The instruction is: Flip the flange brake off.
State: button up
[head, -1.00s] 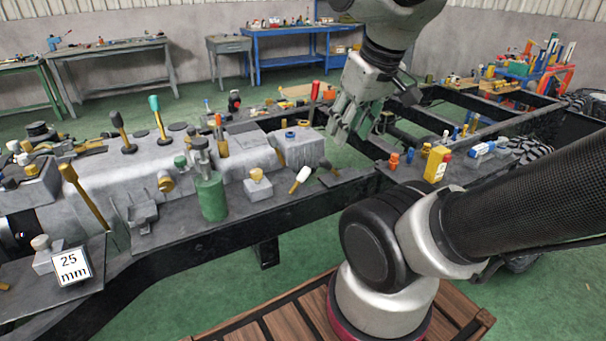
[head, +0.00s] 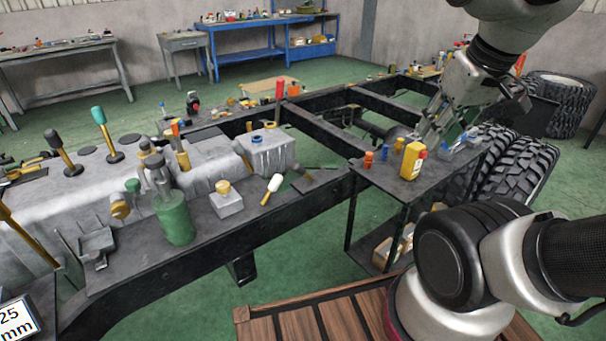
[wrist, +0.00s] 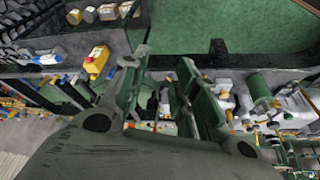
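I cannot tell which control is the flange brake; no label on one is readable. A white-tipped lever (head: 271,189) leans at the housing's near side. My gripper (head: 436,122) hangs at the right, above or behind the small black cart, well away from these levers. In the wrist view its fingers (wrist: 163,92) are apart with nothing seen held between them.
The black cart (head: 398,187) carries a yellow bottle (head: 413,160) and small orange items. Large tyres (head: 518,160) stand behind it. A green cylinder (head: 174,218) stands on the near plate. Dark frame rails (head: 325,130) run between housing and cart.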

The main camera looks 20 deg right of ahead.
jog(key=shift+d+f, duration=0.15)
jog(key=shift+f, duration=0.15)
jog(key=c, duration=0.3)
jog(key=f+g, duration=0.1)
jog(key=f, duration=0.1)
jog(key=f+m+g, duration=0.1)
jog(key=f, duration=0.1)
jog(key=w+d+f+g, duration=0.1)
jog(key=f, duration=0.1)
jog(key=shift+d+f+m+g, duration=0.1)
jog(key=shift+f+m+g, duration=0.2)
jog(key=shift+g, duration=0.1)
grip_shut()
jog(key=a+f+m+g+y, duration=0.4)
jog(key=a+f+m+y, duration=0.45)
jog(key=f, duration=0.45)
jog(key=w+a+f+m+t+y, duration=0.5)
jog(key=w+a+f+m, duration=0.35)
jog(key=m, duration=0.45)
jog(key=w+d+f+m+t+h, duration=0.1)
jog(key=w+m+t, duration=0.3)
jog(key=w+m, duration=0.3)
jog(key=w+d+f+m+t+h, duration=0.1)
jog(key=w+f+m+t+h, duration=0.1)
jog(key=w+m+t, duration=0.2)
jog(key=w+m, duration=0.3)
jog(key=w, duration=0.2)
jog(key=shift+f, duration=0.25)
jog(key=shift+w+m, duration=0.1)
jog(key=shift+m, duration=0.15)
